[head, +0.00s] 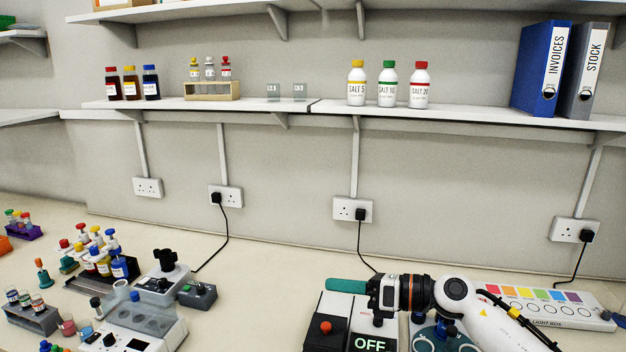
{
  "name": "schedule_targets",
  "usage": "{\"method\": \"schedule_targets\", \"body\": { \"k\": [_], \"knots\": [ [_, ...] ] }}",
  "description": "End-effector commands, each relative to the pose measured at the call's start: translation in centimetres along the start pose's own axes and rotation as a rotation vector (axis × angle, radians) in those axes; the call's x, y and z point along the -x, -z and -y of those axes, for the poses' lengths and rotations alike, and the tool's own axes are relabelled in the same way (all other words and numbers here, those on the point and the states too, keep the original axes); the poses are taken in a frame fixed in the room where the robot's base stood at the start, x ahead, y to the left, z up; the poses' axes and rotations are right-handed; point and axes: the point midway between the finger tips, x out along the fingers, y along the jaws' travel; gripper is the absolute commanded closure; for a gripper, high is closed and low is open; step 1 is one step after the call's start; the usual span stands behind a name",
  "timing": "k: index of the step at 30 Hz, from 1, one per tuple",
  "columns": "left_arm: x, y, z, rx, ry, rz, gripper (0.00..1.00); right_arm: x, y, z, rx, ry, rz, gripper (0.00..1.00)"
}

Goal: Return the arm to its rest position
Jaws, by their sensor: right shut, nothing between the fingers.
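My right arm comes in from the lower right, white with black and orange bands at the wrist. My right gripper (374,291) is shut and empty, pointing left above the box with the OFF display (335,310). A teal rounded bar (345,286) shows at the fingertips, over the back of that box; I cannot tell whether they touch. A blue-teal round item (440,338) is partly hidden below my right arm. My left gripper is not in view.
A light box (560,312) with coloured squares lies behind my right forearm. Racks of bottles (97,262), a grey device (135,322) and a black-topped device (163,275) crowd the left. Shelves (450,115) hold bottles and binders. The bench between (250,300) is clear.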

Motion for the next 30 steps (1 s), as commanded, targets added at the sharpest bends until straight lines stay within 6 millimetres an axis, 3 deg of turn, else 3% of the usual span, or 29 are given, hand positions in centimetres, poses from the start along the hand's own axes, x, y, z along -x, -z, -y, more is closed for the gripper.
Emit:
{"method": "schedule_targets", "body": {
  "k": [2,5,8,11,14,17,20,24,30],
  "knots": [
    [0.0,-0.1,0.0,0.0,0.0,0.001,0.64,-1.0,-0.1,1.7,-0.175,0.046,-0.194,1.0],
    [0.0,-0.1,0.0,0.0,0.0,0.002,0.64,-0.4,0.4,2.4,-0.421,0.066,-0.439,1.0],
    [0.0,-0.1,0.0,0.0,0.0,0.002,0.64,1.4,0.0,1.7,-0.693,0.054,-0.672,1.0],
    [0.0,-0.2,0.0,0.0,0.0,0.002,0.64,4.1,-1.8,0.0,-0.979,0.007,-0.89,1.0],
    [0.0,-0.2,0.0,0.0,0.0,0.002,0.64,7.2,-5.5,-1.9,-1.274,-0.075,-1.091,1.0],
    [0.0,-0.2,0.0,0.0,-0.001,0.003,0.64,10.5,-10.8,-3.2,-1.568,-0.195,-1.276,1.0],
    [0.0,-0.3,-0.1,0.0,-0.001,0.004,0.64,13.6,-17.3,-3.3,-1.852,-0.355,-1.438,1.0],
    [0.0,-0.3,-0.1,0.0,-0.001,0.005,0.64,16.8,-25.3,-1.3,-2.159,-0.589,-1.597,1.0],
    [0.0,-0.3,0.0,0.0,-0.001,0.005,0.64,19.4,-32.5,2.8,-2.412,-0.862,-1.71,1.0]
  ]
}}
